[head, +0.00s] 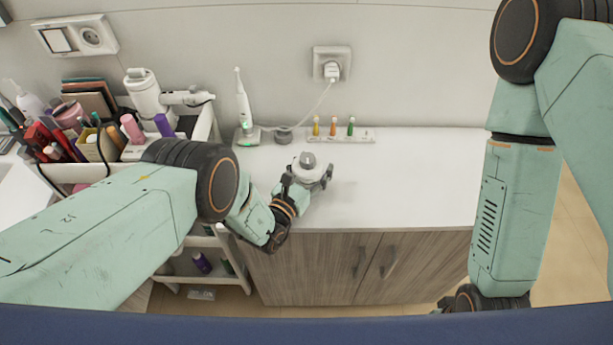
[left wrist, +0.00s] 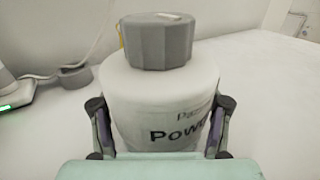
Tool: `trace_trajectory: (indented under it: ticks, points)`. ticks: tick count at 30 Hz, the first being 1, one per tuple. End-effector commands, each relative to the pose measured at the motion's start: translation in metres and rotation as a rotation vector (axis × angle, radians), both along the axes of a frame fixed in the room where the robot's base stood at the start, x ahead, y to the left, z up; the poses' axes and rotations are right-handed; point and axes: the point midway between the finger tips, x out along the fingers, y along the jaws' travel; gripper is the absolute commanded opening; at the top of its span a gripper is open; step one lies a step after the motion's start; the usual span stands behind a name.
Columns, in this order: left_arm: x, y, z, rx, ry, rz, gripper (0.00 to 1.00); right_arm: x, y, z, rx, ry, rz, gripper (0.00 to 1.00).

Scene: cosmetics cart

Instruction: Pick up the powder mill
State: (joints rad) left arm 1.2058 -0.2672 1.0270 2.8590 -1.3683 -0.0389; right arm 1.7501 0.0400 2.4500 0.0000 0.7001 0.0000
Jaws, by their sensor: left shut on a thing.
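The powder mill is a white, rounded container with a grey faceted cap and the dark letters "Powe" on its side. It shows over the white counter in the head view (head: 308,167) and large in the left wrist view (left wrist: 165,95). My left gripper (head: 307,182) is shut on it, with one finger on each side of the white body in the left wrist view (left wrist: 160,128). The mill looks upright; I cannot tell whether its base touches the counter. My right arm comes down at the right of the head view; its gripper is not visible.
An electric toothbrush (head: 243,108) stands on its charger at the counter's back left. A grey round piece (head: 284,135) and a rack of small coloured brush heads (head: 340,135) are behind the mill. A cosmetics cart (head: 205,125) adjoins the left. The counter's right is clear.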

Motion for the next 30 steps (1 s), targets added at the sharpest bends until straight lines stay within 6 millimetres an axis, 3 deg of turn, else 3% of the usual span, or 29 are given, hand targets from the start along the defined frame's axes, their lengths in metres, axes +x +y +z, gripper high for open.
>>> trace_trajectory:
  ticks: [9,30]
  points:
    - [-0.0023,0.0014,-0.0049,0.005,0.012,0.002,0.15,0.0000,0.0000,-0.0003,0.000,0.000,0.000,0.40]
    - [-0.0027,0.0014,-0.0059,0.006,0.016,0.001,0.10,-0.0001,0.0000,-0.0004,0.000,0.000,0.000,0.40]
